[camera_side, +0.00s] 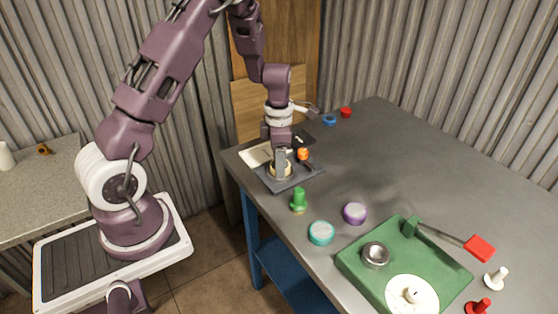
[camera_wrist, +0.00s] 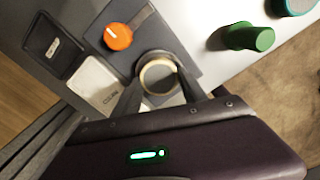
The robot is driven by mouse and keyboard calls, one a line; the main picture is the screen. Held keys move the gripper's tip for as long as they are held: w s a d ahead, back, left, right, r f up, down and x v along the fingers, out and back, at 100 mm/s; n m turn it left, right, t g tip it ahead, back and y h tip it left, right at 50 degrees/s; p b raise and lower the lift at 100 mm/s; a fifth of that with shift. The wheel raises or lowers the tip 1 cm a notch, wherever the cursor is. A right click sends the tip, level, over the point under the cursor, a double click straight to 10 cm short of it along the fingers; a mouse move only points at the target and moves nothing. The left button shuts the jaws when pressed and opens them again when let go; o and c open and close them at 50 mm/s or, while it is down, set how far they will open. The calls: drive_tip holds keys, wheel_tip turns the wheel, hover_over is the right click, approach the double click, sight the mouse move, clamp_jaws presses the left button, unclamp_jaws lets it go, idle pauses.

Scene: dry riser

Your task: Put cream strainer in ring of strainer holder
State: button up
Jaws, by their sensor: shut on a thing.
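The cream strainer (camera_wrist: 146,78) shows as a pale round rim between the two fingers of my gripper (camera_wrist: 160,92) in the wrist view. My gripper (camera_side: 281,162) is shut on it, low over a dark grey plate (camera_side: 299,180) with an orange knob (camera_side: 303,154). The strainer (camera_side: 280,174) is partly hidden by a finger in the side view. I cannot tell whether it touches the plate. No part is clearly recognisable as the strainer holder's ring. A round metal cup (camera_side: 375,254) sits on a green base (camera_side: 440,262).
A green peg (camera_side: 299,201), teal puck (camera_side: 321,233) and purple puck (camera_side: 355,213) stand between. White and black pads (camera_side: 257,154) lie beside the plate.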

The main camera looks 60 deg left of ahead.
drive_tip(key=shift+f, duration=0.1)
drive_tip(key=o, duration=1.4)
